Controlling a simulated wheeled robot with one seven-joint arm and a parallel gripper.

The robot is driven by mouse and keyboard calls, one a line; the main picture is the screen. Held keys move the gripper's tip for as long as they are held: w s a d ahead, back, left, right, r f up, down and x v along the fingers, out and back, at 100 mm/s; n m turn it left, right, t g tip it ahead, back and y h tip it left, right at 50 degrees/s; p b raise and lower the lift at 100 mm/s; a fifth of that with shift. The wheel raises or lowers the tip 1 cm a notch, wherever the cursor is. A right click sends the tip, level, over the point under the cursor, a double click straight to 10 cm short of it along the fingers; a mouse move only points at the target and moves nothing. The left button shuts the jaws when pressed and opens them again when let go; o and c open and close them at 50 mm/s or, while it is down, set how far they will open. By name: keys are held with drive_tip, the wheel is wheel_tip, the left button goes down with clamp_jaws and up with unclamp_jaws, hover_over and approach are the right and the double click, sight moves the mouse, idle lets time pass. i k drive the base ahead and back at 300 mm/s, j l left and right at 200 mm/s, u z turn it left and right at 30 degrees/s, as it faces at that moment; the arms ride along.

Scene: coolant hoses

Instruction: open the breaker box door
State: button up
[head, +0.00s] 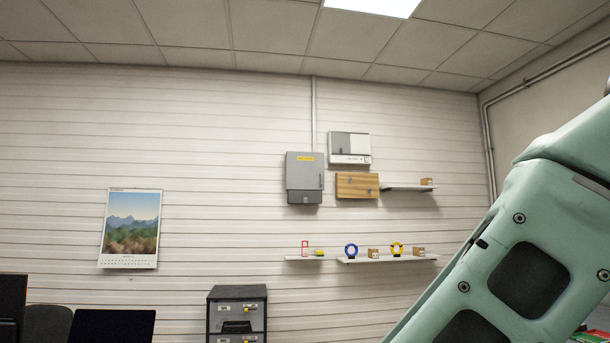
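A grey wall box with a yellow label (304,178) hangs on the far wall, right of the middle, and looks like the breaker box. Its front door appears shut, with what looks like a small handle at the right edge. The label is too small to read. A darker grey section shows along its bottom. My pale green arm covers the right side of the picture, apart from the box. My gripper is out of view.
A white box (349,160) and a wooden panel (357,186) hang right of the grey box. Shelves (388,259) with small rings and blocks are below. A drawer cabinet (237,293) stands lower left, and a calendar (130,229) hangs farther left.

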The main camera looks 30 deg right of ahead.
sight(304, 170)
drive_tip(key=i+l+z, duration=0.15)
drive_tip(key=i+z, duration=0.2)
drive_tip(key=i, duration=0.25)
drive_tip(key=i+z, duration=0.25)
drive_tip(key=i, duration=1.75)
